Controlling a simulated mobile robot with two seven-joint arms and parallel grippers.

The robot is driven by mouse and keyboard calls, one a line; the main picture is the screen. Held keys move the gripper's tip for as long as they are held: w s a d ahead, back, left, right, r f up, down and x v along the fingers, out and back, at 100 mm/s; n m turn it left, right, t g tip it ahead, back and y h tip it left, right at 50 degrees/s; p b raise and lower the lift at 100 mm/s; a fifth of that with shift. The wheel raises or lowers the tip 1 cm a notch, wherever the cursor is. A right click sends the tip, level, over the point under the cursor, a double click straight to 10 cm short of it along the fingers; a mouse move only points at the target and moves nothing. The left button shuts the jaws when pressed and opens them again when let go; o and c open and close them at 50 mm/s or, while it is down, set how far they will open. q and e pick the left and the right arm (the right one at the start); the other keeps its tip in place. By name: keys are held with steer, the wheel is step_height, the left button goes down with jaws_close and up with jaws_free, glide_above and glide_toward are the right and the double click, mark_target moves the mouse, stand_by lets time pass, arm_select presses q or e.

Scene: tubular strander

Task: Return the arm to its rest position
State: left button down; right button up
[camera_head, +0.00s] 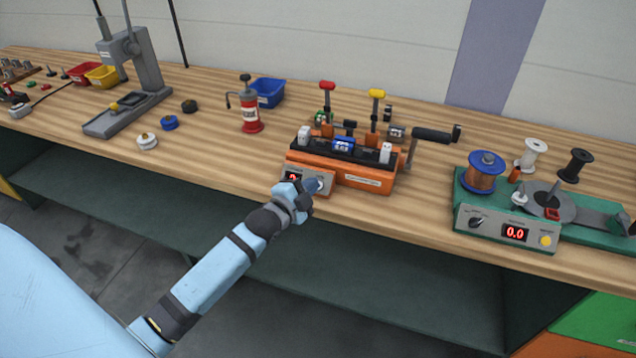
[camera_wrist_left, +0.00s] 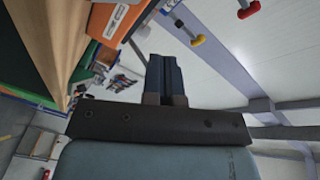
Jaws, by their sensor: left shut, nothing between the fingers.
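My left arm comes in from the lower left in the head view. Its gripper (camera_head: 312,186) is at the front face of the orange machine (camera_head: 365,182), close to its small red display. I cannot tell whether it touches the machine. In the left wrist view the two dark fingers (camera_wrist_left: 166,78) lie side by side, shut with nothing between them. The orange machine carries a red-topped lever (camera_head: 327,87), a yellow-topped lever (camera_head: 376,95) and a black crank (camera_head: 432,135). My right gripper is not in view.
The wooden bench (camera_head: 230,165) runs across the view. A green winding station (camera_head: 490,222) with a copper spool (camera_head: 486,172) stands at right. Open floor lies before the bench.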

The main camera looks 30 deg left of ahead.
arm_select(q)
steer(key=shift+s, duration=0.1)
stand_by(0.5)
steer(key=s+d+f+n+g+p, duration=0.2)
steer(key=s+d, duration=0.3)
steer(key=s, duration=0.3)
steer(key=s+d+f+n+g+h+p, duration=0.1)
steer(key=s+d+f+n+g+p, duration=0.1)
steer(key=s, duration=0.6)
steer(key=s+d+f+n+g+h+p, duration=0.1)
steer(key=s+d+f+n+g+p, duration=0.1)
steer(key=s+d+n+p, duration=0.4)
steer(key=s+d+f, duration=0.1)
steer(key=s+d, duration=0.2)
steer(key=shift+f+g, duration=0.2)
steer(key=shift+g, duration=0.1)
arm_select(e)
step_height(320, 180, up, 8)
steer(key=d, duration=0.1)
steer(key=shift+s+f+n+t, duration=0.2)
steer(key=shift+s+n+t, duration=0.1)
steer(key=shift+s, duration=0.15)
